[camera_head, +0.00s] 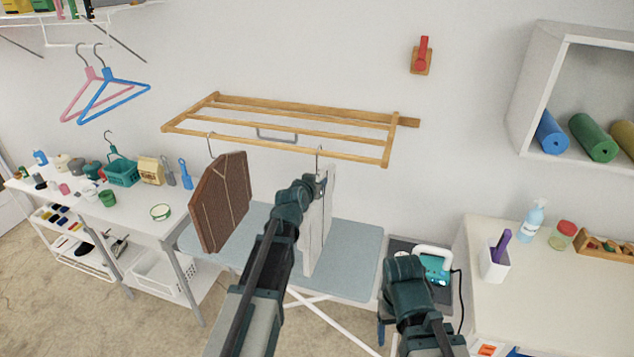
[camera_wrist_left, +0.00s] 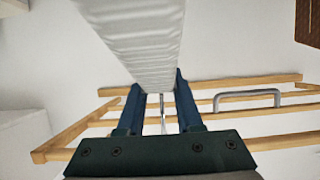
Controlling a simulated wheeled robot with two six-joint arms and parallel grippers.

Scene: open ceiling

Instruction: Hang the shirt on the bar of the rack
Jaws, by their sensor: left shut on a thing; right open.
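The white shirt (camera_head: 319,230) hangs upright on a hanger, and my left gripper (camera_head: 319,182) is shut on the hanger's neck just above the collar. In the left wrist view the shirt (camera_wrist_left: 140,40) fills the top middle, with the thin metal hook between the fingers of my left gripper (camera_wrist_left: 161,98). The wooden rack (camera_head: 275,124) is fixed to the wall. The hook's top shows at its front bar; I cannot tell whether it is over the bar. My right gripper (camera_head: 404,268) is lower right, empty, its fingertips mostly hidden.
A brown garment (camera_head: 220,203) hangs from the rack's front bar, left of the white shirt. A blue-grey ironing board (camera_head: 355,255) stands below. Pink (camera_head: 82,92) and blue (camera_head: 112,95) hangers hang at upper left. A teal iron (camera_head: 435,268) is at right. The bar between the garments is clear.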

